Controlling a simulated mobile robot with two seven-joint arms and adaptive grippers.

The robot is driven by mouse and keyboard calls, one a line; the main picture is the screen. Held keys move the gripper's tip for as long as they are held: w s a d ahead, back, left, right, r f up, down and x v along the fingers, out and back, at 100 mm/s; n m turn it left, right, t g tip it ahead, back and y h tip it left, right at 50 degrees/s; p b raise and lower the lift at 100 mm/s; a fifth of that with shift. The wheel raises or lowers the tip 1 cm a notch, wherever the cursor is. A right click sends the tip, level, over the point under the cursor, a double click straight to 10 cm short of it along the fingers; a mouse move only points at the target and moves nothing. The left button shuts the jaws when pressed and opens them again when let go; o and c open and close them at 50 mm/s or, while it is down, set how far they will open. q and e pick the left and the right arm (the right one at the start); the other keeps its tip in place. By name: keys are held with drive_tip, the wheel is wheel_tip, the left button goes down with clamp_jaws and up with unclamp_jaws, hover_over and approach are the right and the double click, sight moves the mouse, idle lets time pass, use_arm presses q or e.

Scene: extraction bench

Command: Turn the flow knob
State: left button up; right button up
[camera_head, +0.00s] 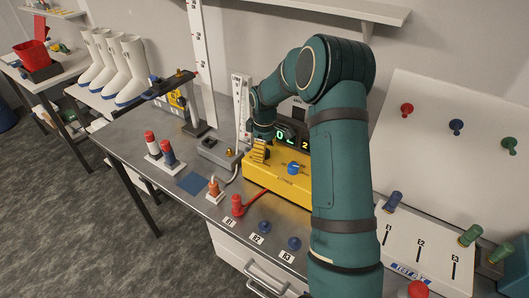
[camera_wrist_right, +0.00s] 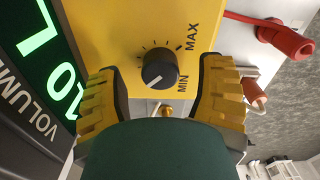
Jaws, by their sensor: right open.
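The flow knob, a black round dial (camera_wrist_right: 160,68) with a white pointer line, sits on the front of a yellow box (camera_wrist_right: 105,20) in the right wrist view. MIN and MAX are printed to its right, and tick marks ring it. The pointer faces the lower part of the picture. My right gripper (camera_wrist_right: 158,74) is open, with one yellow finger on each side of the knob and visible gaps to it. In the head view the yellow box (camera_head: 262,180) stands on the bench, and my right gripper (camera_head: 259,151) is at its left part. My left gripper is out of view.
A blue knob (camera_head: 293,169) is on the same box. A red hose fitting (camera_head: 238,204) lies in front, beside an orange-brown plug (camera_head: 214,188). A green-digit display (camera_head: 285,134) is behind. A white panel with pegs (camera_head: 430,240) stands to the right.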

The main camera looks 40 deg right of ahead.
drive_tip(key=shift+f, duration=0.55)
clamp_jaws()
drive_tip(key=shift+m, duration=0.3)
drive_tip(key=shift+m, duration=2.6)
unclamp_jaws()
